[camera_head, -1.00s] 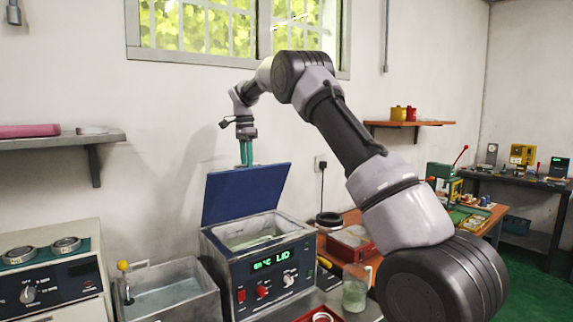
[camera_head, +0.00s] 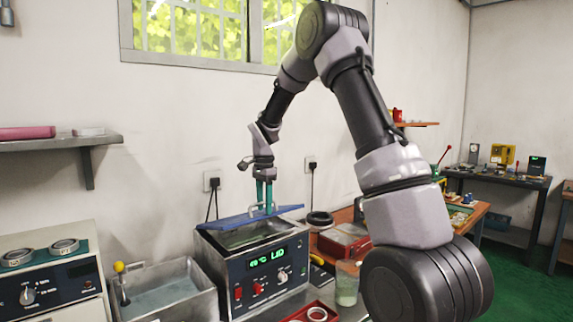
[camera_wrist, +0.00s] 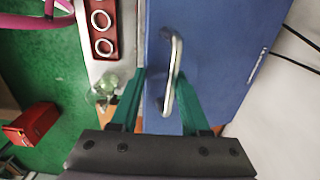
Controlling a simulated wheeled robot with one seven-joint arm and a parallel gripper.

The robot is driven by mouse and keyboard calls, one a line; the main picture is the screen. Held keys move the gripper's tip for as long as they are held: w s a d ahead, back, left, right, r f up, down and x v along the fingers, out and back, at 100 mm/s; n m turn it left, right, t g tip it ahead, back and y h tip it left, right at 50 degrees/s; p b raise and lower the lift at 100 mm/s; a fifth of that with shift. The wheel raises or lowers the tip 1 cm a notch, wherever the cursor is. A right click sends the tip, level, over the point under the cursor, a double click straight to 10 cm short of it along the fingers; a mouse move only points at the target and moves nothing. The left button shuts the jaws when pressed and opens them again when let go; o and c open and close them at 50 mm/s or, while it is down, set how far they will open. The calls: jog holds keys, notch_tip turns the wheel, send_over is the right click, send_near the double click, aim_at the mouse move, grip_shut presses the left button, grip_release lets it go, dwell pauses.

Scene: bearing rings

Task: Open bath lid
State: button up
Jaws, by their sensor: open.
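The bath (camera_head: 265,278) is a metal box with a dark blue front panel and a green lit display reading "LID". Its blue lid (camera_head: 228,220) is partly raised and seen nearly edge-on, with some of the interior visible below it. My gripper (camera_head: 264,207) is over the lid at its metal handle (camera_head: 252,210). In the wrist view, the open green fingers (camera_wrist: 160,88) stand on either side of the curved handle (camera_wrist: 173,70), with the blue lid (camera_wrist: 222,60) behind. Whether a finger touches the handle is unclear.
An open metal basin (camera_head: 165,292) stands left of the bath. A glass beaker (camera_head: 346,284) and a red tray with a ring (camera_head: 318,314) are to its right. The wall and a socket with a cable (camera_head: 212,182) are close behind.

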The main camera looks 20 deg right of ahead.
jog(key=f, duration=0.1)
jog(key=s+f+t, duration=0.1)
jog(key=f, duration=0.1)
jog(key=s+f+t, duration=0.1)
jog(key=shift+d+f+y, duration=0.15)
jog(key=shift+d+y, duration=0.25)
jog(key=s+d+r+n+t, duration=0.1)
jog(key=s+r, duration=0.4)
jog(key=r, duration=0.4)
jog(key=s+d+r+n, duration=0.2)
jog(key=s+r, duration=0.3)
jog(key=r, duration=0.5)
jog(key=shift+s+r+t, duration=0.3)
jog(key=shift+s+t, duration=0.05)
jog(key=shift+t, duration=0.05)
jog(key=shift+a, duration=0.1)
